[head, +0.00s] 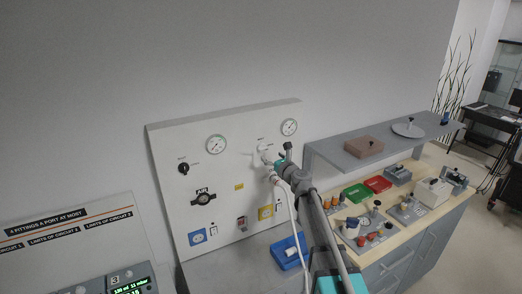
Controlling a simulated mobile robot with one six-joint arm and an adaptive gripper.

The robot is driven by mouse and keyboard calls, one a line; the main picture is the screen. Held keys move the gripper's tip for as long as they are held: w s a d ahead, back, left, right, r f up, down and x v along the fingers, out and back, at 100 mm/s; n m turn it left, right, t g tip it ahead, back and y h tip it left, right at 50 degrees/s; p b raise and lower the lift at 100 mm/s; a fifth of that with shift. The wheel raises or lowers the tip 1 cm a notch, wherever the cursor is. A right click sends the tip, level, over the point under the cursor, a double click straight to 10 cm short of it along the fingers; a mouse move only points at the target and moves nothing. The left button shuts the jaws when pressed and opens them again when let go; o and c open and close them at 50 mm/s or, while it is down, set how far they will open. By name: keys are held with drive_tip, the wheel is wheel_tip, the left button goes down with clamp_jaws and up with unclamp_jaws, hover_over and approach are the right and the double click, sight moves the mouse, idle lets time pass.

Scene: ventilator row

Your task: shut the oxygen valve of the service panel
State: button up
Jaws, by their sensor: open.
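The service panel (222,166) is a pale upright board against the wall. A dark valve handle (203,198) sits at its left middle under a small label too small to read. A white round fitting (264,149) sits at the upper right under another small label, partly hidden by my gripper. I cannot tell which of the two is the oxygen valve. My gripper (271,162) is open, at the upper right of the panel, close to the white fitting. I cannot tell whether they touch.
Two gauges (216,145) and a black knob (183,169) are on the panel. A white hose (293,213) hangs along my arm. A blue tray (289,252) stands below. The bench (424,221) at right holds trays and fittings under a grey shelf (384,139).

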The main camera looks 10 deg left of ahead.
sight(264, 149)
drive_tip(key=shift+x, duration=3.55)
